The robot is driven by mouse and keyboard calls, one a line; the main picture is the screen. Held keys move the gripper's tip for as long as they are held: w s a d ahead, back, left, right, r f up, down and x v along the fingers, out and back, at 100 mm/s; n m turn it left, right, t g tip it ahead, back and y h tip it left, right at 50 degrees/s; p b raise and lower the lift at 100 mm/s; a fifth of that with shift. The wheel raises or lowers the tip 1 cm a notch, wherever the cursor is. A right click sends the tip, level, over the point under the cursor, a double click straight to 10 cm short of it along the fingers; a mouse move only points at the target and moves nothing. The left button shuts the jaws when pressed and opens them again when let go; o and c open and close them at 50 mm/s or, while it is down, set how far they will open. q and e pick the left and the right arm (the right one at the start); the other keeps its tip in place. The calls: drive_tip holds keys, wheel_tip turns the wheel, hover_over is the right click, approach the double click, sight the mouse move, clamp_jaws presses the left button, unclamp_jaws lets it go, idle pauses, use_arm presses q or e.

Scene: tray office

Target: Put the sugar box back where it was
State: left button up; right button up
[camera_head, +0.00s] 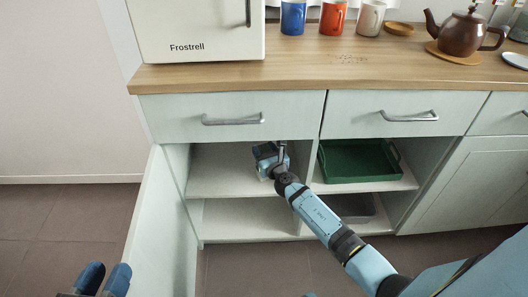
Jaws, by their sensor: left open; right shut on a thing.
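My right gripper (268,157) reaches into the upper left compartment of the open cupboard. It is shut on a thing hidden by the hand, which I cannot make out. I cannot see a sugar box anywhere in the view. My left gripper (104,278) is at the bottom left edge, in front of the open cupboard door, with its two blue fingertips apart and nothing seen between them.
The open cupboard door (165,225) stands at the left. A green tray (357,180) lies in the right compartment of the upper shelf (222,180). Mugs and a teapot (461,36) stand on the counter (230,77). The upper shelf left of my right gripper is clear.

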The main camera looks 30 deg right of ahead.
use_arm(q)
drive_tip(key=shift+s+f+b, duration=0.1)
drive_tip(key=shift+b, duration=0.2)
use_arm(e)
drive_tip(key=shift+f, duration=0.3)
drive_tip(key=o, duration=1.2)
drive_tip(key=shift+r, duration=0.1)
drive_tip(key=shift+c, duration=0.2)
drive_tip(key=shift+o, duration=0.5)
drive_tip(key=shift+r, duration=0.15)
use_arm(q)
drive_tip(key=shift+p, duration=0.4)
use_arm(e)
drive_tip(key=shift+s+r, duration=0.1)
drive_tip(key=shift+s, duration=0.05)
use_arm(q)
drive_tip(key=shift+s+d+r+n+t+p, duration=0.15)
drive_tip(key=shift+r+n+t+p, duration=0.2)
drive_tip(key=shift+r+p, duration=0.5)
use_arm(e)
drive_tip(key=s, duration=1.1)
drive_tip(key=shift+s+a, duration=0.35)
